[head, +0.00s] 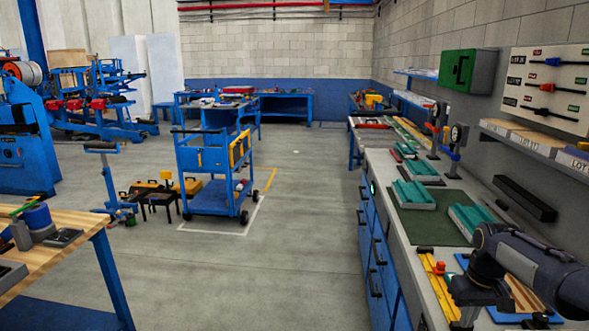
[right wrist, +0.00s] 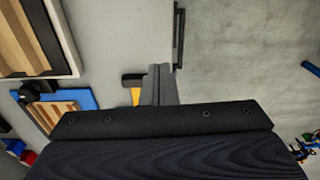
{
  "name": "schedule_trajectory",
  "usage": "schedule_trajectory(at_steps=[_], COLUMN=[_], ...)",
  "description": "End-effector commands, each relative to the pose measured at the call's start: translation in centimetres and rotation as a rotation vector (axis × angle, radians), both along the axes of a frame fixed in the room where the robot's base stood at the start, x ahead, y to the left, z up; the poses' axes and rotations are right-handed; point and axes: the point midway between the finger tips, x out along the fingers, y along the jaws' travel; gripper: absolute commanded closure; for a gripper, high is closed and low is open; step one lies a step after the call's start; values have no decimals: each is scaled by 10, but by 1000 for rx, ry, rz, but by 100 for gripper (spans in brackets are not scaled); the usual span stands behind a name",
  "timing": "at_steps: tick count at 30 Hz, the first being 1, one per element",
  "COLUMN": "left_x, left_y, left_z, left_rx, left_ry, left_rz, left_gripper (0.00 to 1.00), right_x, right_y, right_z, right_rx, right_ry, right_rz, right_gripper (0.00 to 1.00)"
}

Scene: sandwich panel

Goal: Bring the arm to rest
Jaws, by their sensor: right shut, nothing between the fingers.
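My right arm (head: 540,270) comes in from the lower right in the head view, over the near end of the workbench. Its wrist bends down, and the right gripper (head: 464,320) hangs low near the bench's front edge, partly cut by the lower frame. In the right wrist view the gripper (right wrist: 160,72) has its fingers together with nothing held. It points over the bench edge, with floor to the right. My left arm and gripper are not in view.
The grey bench top (head: 408,221) carries a green mat (head: 415,222) with teal-topped pieces (head: 414,194), a yellow strip (head: 437,287) and a striped wooden piece (head: 522,294) on a blue base close to the right gripper. A blue cart (head: 212,160) stands on open floor.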

Motion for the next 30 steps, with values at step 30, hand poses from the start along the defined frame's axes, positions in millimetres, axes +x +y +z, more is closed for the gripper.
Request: schedule_trajectory(at_steps=[30], left_x=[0], left_y=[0], left_z=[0], left_rx=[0], left_ry=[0], left_rz=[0], left_gripper=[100], right_x=[-253], right_y=[167], right_z=[35], right_rx=[311], right_ry=[-425], right_rz=[-82], right_gripper=[100])
